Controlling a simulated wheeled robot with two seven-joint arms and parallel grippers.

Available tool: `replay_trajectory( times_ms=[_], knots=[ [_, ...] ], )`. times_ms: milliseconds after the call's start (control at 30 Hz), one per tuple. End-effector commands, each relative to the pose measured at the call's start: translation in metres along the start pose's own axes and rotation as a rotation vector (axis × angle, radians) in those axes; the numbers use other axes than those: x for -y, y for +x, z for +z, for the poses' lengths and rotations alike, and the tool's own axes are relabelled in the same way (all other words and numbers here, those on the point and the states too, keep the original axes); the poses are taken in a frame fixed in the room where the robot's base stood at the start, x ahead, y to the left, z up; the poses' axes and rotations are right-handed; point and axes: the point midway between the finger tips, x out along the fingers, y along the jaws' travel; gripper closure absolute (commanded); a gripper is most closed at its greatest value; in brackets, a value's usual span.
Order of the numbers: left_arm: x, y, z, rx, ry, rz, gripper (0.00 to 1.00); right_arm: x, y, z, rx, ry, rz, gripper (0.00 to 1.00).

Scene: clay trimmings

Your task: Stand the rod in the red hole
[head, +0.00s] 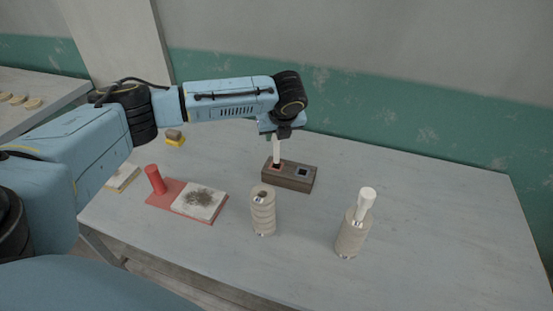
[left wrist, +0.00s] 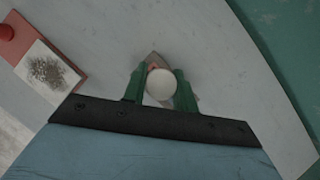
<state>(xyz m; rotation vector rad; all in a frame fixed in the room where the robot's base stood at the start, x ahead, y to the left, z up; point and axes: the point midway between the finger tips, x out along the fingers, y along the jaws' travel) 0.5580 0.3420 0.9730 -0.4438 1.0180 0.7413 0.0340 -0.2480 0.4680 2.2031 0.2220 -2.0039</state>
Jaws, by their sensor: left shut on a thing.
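My left gripper (head: 278,133) is shut on a white rod (head: 277,152), which hangs upright beneath it. In the left wrist view the rod's round white end (left wrist: 160,84) sits between the green fingers of the gripper (left wrist: 159,88). A dark brown block (head: 289,184) on the table has a red-rimmed hole (head: 277,166) on its left and a pale-rimmed hole on its right. The rod's lower end is at the red hole; I cannot tell whether it is inside or just above. In the wrist view the rod and fingers hide most of the block. My right gripper is not in view.
A ringed clay cylinder (head: 263,214) stands in front of the block. Another cylinder (head: 351,238) with a white handle stands to its right. A red board (head: 166,199) with a red peg and a pale tile of trimmings lies left. The table's right side is clear.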

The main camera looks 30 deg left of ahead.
Motion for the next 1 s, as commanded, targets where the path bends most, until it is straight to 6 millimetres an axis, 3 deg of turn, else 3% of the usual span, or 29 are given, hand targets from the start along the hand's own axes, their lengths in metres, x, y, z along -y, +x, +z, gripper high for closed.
replay_trajectory(
  times_ms=[433, 833, 867, 1000],
  knots=[
    [0.000, 0.054, -0.029, -0.001, -0.001, 0.002, 0.99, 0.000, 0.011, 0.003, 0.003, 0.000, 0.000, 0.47],
    [0.000, 0.059, -0.032, -0.001, -0.002, 0.002, 0.99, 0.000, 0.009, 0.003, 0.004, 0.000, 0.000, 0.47],
    [0.000, 0.059, -0.032, -0.001, -0.003, 0.001, 0.68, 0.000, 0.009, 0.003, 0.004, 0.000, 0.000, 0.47],
    [0.000, 0.059, -0.032, -0.001, -0.003, 0.001, 0.50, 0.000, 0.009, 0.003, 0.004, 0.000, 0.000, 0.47]
  ],
)
